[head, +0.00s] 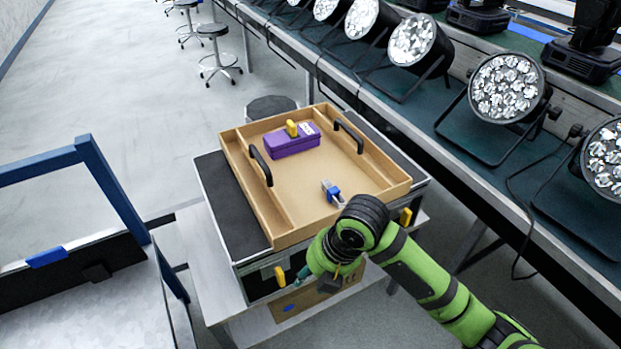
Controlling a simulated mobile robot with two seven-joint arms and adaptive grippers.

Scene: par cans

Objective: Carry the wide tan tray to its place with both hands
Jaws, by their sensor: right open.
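The wide tan tray (303,187) rests on top of a black case (228,205) in the middle of the head view. It has two black handles, a left one (260,165) and a right one (348,136). A purple box (291,146) with a yellow item on it sits at its far end. A small blue and grey item (332,192) lies in its near right part. My green right arm comes in from the lower right. My right gripper (328,281) is open in front of the tray's near edge, partly hidden by the wrist, apart from both handles. My left gripper is out of view.
A long bench (450,150) with several stage lights (507,90) runs along the right. A blue-framed cart (110,185) stands at the left. A round stool (271,105) is behind the case; more stools (217,50) stand farther back. The floor at upper left is clear.

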